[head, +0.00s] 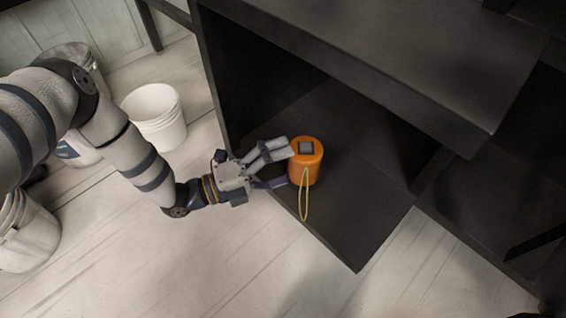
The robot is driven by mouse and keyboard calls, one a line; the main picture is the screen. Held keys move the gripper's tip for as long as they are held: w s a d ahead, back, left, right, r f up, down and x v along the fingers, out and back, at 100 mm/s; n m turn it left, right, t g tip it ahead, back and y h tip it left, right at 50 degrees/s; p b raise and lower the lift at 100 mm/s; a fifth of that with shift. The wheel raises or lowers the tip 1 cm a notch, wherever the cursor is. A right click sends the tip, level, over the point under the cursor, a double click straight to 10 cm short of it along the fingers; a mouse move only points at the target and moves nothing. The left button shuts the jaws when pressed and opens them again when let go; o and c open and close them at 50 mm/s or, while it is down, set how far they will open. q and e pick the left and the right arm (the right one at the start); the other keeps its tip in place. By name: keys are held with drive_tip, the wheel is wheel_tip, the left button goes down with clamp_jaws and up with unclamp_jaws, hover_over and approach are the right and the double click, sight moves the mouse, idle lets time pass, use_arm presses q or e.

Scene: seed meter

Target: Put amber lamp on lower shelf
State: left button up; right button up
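The amber lamp (310,167) is an orange cylinder with a dark square on top and a thin yellow-green loop at its front. It is upright and appears to stand on the dark lower shelf (355,225), near the shelf's left front edge. My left gripper (285,168) reaches in from the left at the lamp's height. Its fingers are spread apart, with the tips close against the lamp's left side. I cannot tell whether they touch it. No finger shows on the lamp's right side. My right gripper is out of view.
A thick dark upper shelf (400,65) overhangs the back of the lower one. A dark side panel (213,75) stands at left. White buckets (155,112) stand on the pale plank floor (190,265) at left. The lower shelf right of the lamp is clear.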

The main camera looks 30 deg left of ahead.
use_arm(q)
drive_tip(key=shift+r+p, duration=0.25)
drive_tip(key=shift+p, duration=0.4)
drive_tip(key=p+v, duration=0.1)
drive_tip(key=v, duration=1.1)
drive_tip(key=shift+r, duration=0.15)
